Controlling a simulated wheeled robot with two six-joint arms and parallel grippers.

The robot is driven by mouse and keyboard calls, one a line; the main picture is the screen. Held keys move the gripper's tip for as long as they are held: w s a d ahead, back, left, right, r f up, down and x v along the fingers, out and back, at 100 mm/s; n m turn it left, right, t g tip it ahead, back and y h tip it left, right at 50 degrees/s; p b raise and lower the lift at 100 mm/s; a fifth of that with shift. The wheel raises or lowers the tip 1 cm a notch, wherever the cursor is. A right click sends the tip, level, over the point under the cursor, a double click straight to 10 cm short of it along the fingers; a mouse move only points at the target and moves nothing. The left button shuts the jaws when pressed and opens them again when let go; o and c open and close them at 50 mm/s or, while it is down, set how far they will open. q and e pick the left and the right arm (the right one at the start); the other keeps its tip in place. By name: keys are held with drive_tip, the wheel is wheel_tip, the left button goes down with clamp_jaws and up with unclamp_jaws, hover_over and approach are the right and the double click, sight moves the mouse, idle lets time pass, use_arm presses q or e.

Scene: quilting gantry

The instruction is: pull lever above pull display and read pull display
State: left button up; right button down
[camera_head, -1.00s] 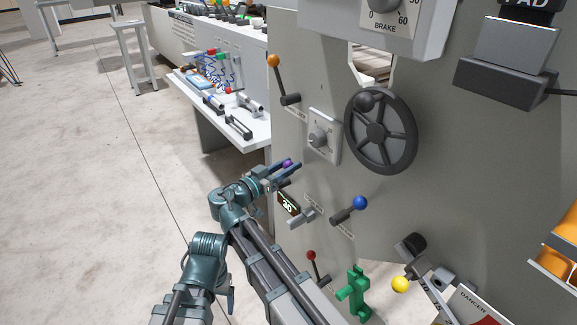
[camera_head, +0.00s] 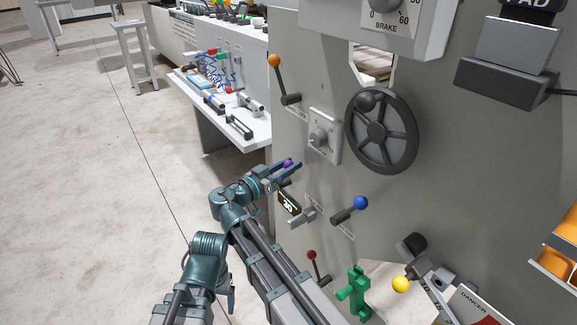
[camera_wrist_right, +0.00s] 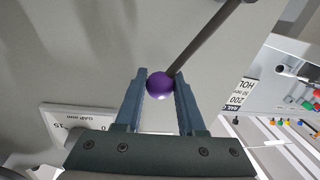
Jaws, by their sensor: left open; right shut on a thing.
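The lever's purple knob (camera_head: 287,163) is between the fingers of my right gripper (camera_head: 284,170), beside the grey panel. The right wrist view shows the purple knob (camera_wrist_right: 160,83) held between both fingertips (camera_wrist_right: 160,82), with its dark rod (camera_wrist_right: 208,38) running up and to the right. A small dark display (camera_head: 288,203) with lit digits sits on the panel just below the gripper. The digits are small and tilted; they look like 30, but I cannot be sure. My left gripper is not in view.
The panel (camera_head: 440,200) also bears an orange-knobbed lever (camera_head: 281,78), a dial (camera_head: 322,137), a black handwheel (camera_head: 381,131), a blue-knobbed lever (camera_head: 352,208) and a red-knobbed lever (camera_head: 314,264). A green fitting (camera_head: 356,293) is low down. Open floor lies to the left.

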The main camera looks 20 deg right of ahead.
drive_tip(key=shift+w, duration=0.1)
idle(0.4)
drive_tip(key=shift+w+a+r+n+p, duration=0.3)
drive_tip(key=shift+w+r+n+p, duration=0.1)
drive_tip(key=shift+w+n+p, duration=0.3)
drive_tip(key=w+n, duration=0.1)
drive_tip(key=w+a+n+p, duration=0.1)
drive_tip(key=w+n, duration=0.2)
drive_tip(key=shift+w+a+r+n+g+y+p, duration=0.15)
drive_tip(key=shift+w+a+n+g+y+p, duration=0.15)
drive_tip(key=shift+w+a+g+y, duration=0.1)
drive_tip(key=shift+w+a+f+n, duration=0.2)
drive_tip(key=shift+w+a+n, duration=0.05)
drive_tip(key=shift+w+n, duration=0.45)
drive_tip(key=shift+w+a+f+n, duration=0.2)
drive_tip(key=shift+w+n, duration=0.45)
drive_tip(key=shift+n, duration=0.05)
